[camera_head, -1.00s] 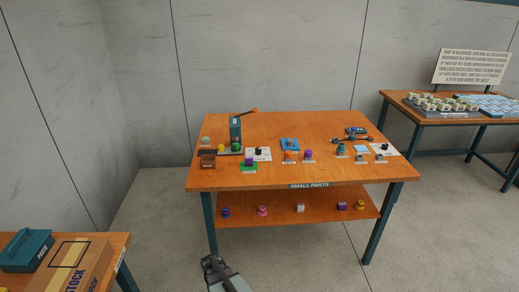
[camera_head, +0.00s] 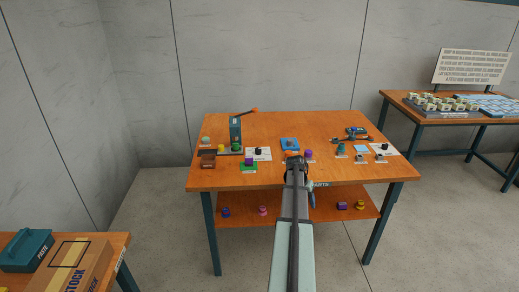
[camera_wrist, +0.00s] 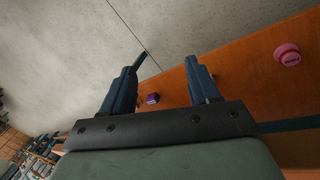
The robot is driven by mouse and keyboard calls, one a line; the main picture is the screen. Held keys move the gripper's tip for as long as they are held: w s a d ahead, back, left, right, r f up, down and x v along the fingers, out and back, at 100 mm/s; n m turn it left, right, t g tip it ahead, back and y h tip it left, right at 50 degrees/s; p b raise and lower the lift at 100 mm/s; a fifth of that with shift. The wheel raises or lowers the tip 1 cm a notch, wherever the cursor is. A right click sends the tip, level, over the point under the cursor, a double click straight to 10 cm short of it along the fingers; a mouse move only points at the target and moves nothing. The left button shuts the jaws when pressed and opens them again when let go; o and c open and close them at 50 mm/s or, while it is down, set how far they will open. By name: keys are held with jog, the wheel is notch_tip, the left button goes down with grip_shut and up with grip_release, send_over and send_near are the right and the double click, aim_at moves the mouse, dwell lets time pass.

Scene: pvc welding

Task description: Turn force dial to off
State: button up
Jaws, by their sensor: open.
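Two white plates with black dials are on the orange-brown table: one dial (camera_head: 258,151) left of centre and another dial (camera_head: 384,147) at the right end. Their print is too small to read, so I cannot tell which is the force dial, or its setting. My gripper (camera_head: 294,157) is over the table's front part in the head view, right of the left dial and apart from both. In the wrist view my gripper (camera_wrist: 164,62) is open, with nothing between its fingers. No dial shows in that view.
A teal lever press (camera_head: 235,133) stands behind the left dial. A blue block (camera_head: 290,144) and several small coloured parts are on the table. A pink part (camera_wrist: 287,54) and a purple part (camera_wrist: 152,99) show in the wrist view. The table's back middle is clear.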

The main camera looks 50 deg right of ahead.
aim_at(259, 149)
jog(key=s+d+r+m, duration=0.3)
jog(key=s+d+r, duration=0.4)
jog(key=d+r, duration=0.4)
jog(key=w+d+r+m+t, duration=0.1)
jog(key=w+m, duration=0.1)
jog(key=w, duration=0.4)
jog(key=w+d+r+m+t, duration=0.1)
jog(key=w+m, duration=0.1)
jog(key=w, duration=0.4)
jog(key=w+d+r+m+t+y, duration=0.1)
jog(key=w+m, duration=0.1)
jog(key=w, duration=0.4)
jog(key=shift+r+t, duration=0.3)
jog(key=shift+r, duration=0.05)
jog(key=w+a+r+m+t+y, duration=0.1)
jog(key=w+r+m+t, duration=0.2)
jog(key=w, duration=0.6)
jog(key=w+a+r+m+y, duration=0.1)
jog(key=w+r+m+y, duration=0.2)
jog(key=w, duration=0.6)
jog(key=shift+m+h, duration=0.3)
jog(key=shift+h, duration=0.3)
jog(key=x, duration=0.4)
jog(key=w+x, duration=0.1)
jog(key=x, duration=0.7)
jog(key=shift+w+a, duration=0.2)
jog(key=shift+w, duration=0.1)
jog(key=c, duration=1)
jog(key=shift+c, duration=0.2)
